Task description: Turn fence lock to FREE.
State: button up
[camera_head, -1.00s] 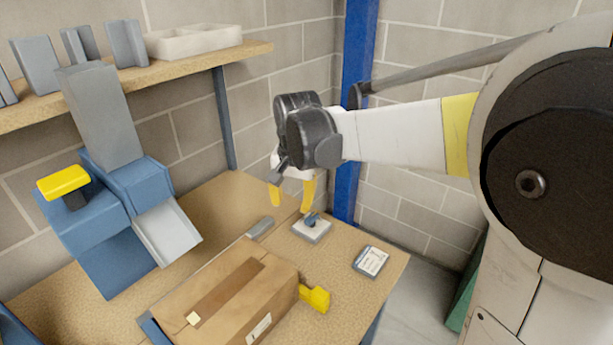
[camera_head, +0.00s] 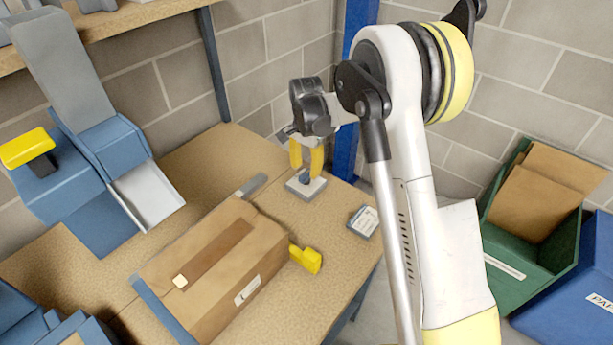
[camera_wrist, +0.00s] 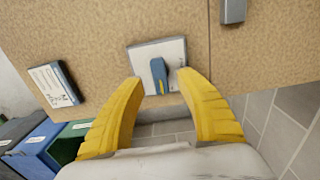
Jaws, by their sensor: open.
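A small blue knob (camera_head: 305,178) with a yellow mark stands on a pale square plate (camera_head: 317,189) near the bench's back right; I take it for the fence lock. The wrist view shows the knob (camera_wrist: 158,70) end-on, with its long axis nearly upright in the picture, on the plate (camera_wrist: 139,57). No lettering can be read on the plate. My gripper (camera_head: 306,168) has yellow fingers and points down over the plate. In the wrist view its open fingertips (camera_wrist: 159,78) lie to either side of the knob's lower end; contact cannot be told.
A taped cardboard box (camera_head: 222,262) lies at the front, with a yellow block (camera_head: 306,258) at its right side. A labelled card (camera_head: 363,222) lies right of the plate. A blue machine (camera_head: 75,185) stands left. Green (camera_head: 530,255) and blue bins (camera_head: 585,275) stand right.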

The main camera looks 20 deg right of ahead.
jog(key=shift+f, duration=1.3)
grip_shut()
